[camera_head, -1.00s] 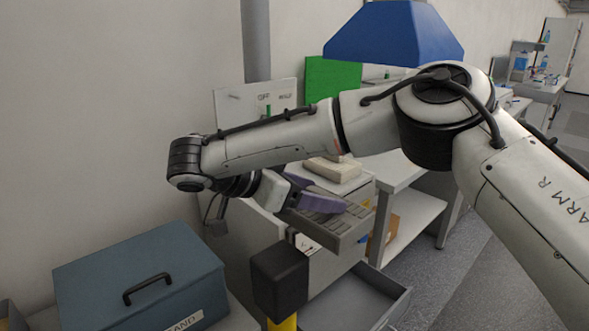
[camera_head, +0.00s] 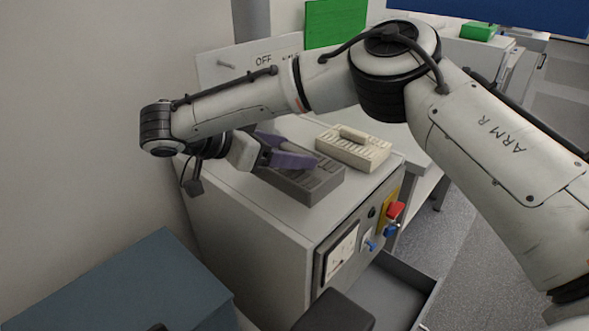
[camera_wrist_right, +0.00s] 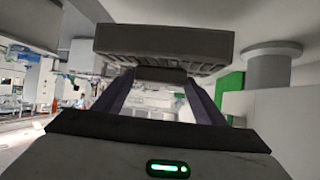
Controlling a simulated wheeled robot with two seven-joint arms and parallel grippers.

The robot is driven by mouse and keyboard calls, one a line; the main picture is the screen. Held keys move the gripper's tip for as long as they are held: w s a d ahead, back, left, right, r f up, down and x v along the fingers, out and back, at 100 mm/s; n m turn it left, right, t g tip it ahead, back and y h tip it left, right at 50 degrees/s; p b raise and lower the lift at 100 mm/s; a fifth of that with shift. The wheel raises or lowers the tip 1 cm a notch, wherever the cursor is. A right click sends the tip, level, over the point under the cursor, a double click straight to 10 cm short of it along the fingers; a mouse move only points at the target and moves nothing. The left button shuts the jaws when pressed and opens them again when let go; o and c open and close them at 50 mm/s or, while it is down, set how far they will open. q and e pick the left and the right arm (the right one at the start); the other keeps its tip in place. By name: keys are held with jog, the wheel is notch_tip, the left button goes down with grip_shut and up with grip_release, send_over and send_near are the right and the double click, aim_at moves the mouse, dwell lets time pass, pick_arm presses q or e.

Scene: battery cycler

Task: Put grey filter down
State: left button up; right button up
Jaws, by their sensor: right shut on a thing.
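The grey filter (camera_head: 303,181) is a slatted grey block in the head view. It lies flat at the top of the white cabinet (camera_head: 262,214), left of a cream slatted block; I cannot tell whether it touches the surface. My right gripper (camera_head: 294,157), with purple fingers, is shut on its raised grip from the left and partly covers it. In the right wrist view the filter (camera_wrist_right: 165,42) spans the upper middle, with its grip between the fingers (camera_wrist_right: 160,85). My left gripper is not in view.
The cream filter (camera_head: 354,148) lies close to the right on the cabinet. The front panel has a red knob (camera_head: 396,209). An open grey drawer (camera_head: 385,293) juts out below. A blue box (camera_head: 130,285) stands at the front left, a dark block (camera_head: 335,312) at the bottom.

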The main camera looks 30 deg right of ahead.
aim_at(287, 172)
notch_tip(287, 172, down, 5)
jog(key=shift+w, duration=0.1)
jog(key=o, duration=1.3)
jog(key=p+v, duration=0.2)
jog(key=v, duration=1)
jog(key=shift+f, duration=0.1)
